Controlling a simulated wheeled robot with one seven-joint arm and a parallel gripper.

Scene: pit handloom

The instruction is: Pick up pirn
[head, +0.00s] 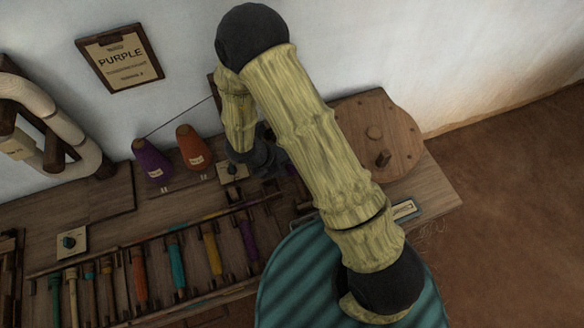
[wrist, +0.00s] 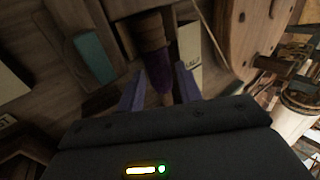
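In the wrist view a pirn wound with purple thread (wrist: 158,70) lies between the two fingers of my gripper (wrist: 160,90). The fingers stand apart on either side of it, and a gap seems to show beside the thread. Its wooden end points up in the picture. In the head view my arm hides the gripper's fingers and most of the spot under them. Another purple pirn (head: 248,242) lies at the right end of a rack, beside yellow (head: 212,250), teal (head: 176,265) and orange (head: 138,275) pirns.
A purple cone (head: 153,162) and an orange cone (head: 193,148) stand behind the rack. A round wooden wheel (head: 400,140) stands at the bench's right. A "PURPLE" sign (head: 120,58) hangs on the wall. A teal block (wrist: 92,55) lies left of the gripper in the wrist view.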

